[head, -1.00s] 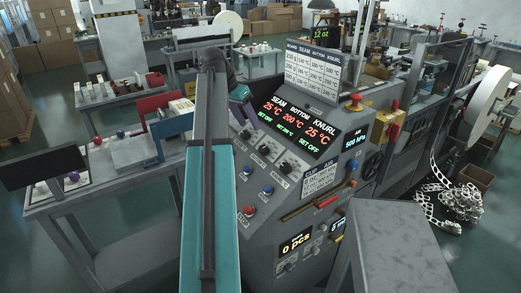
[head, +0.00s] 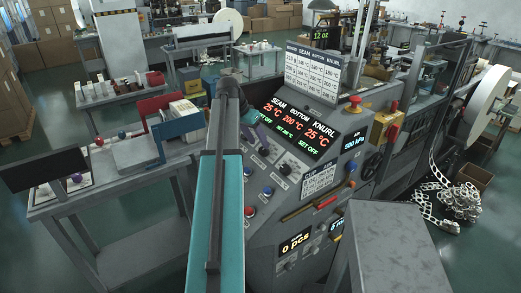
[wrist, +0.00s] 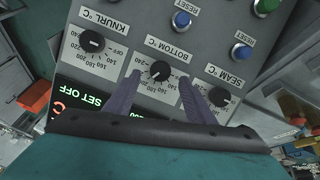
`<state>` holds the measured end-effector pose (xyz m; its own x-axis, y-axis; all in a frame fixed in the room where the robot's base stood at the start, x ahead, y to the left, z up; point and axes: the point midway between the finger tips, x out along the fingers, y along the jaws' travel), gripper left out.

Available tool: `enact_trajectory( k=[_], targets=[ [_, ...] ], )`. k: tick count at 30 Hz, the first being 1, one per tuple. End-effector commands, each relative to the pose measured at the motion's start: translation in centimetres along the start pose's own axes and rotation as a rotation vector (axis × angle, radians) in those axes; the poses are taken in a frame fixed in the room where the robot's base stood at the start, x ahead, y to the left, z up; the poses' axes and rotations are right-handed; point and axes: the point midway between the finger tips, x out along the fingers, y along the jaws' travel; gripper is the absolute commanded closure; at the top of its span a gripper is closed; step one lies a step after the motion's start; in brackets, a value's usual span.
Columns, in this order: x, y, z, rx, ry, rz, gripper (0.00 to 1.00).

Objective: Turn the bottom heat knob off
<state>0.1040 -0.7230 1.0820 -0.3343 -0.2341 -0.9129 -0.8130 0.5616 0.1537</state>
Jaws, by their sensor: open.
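The bottom heat knob (wrist: 160,72) is black, with a white mark pointing down-left in the wrist view, under the label BOTTOM °C. In the head view the bottom knob (head: 264,150) sits in the knob row below the display. My gripper (wrist: 160,77) is open, its two purple fingers on either side of this knob in the wrist view. They appear apart from it; the gap in depth is unclear. In the head view my gripper (head: 252,118) is partly hidden by my arm. The display (head: 296,126) reads BOTTOM 200 °C, with a green set line below.
The knurl knob (wrist: 91,40) is left of the fingers and the seam knob (wrist: 218,97) is close to the right finger. Blue reset buttons (wrist: 181,20) and a green button (wrist: 265,5) stand nearby. A red mushroom button (head: 354,104) is on the panel top.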

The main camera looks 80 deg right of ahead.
Motion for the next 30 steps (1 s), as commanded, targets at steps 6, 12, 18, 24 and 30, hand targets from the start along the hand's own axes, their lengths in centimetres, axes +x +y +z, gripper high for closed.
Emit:
enact_trajectory(
  k=[6, 12, 18, 24, 30],
  targets=[
    [2.3, 0.1, 0.0, 0.001, -0.001, 0.001, 0.5],
    [3.9, 0.1, 0.0, 0.001, -0.001, 0.001, 0.5],
    [4.7, 0.0, 0.0, 0.001, 0.0, 0.0, 0.5],
    [4.8, 0.0, 0.0, 0.0, 0.0, 0.0, 0.5],
    [4.8, 0.0, 0.0, 0.0, 0.0, 0.0, 0.67]
  ],
)
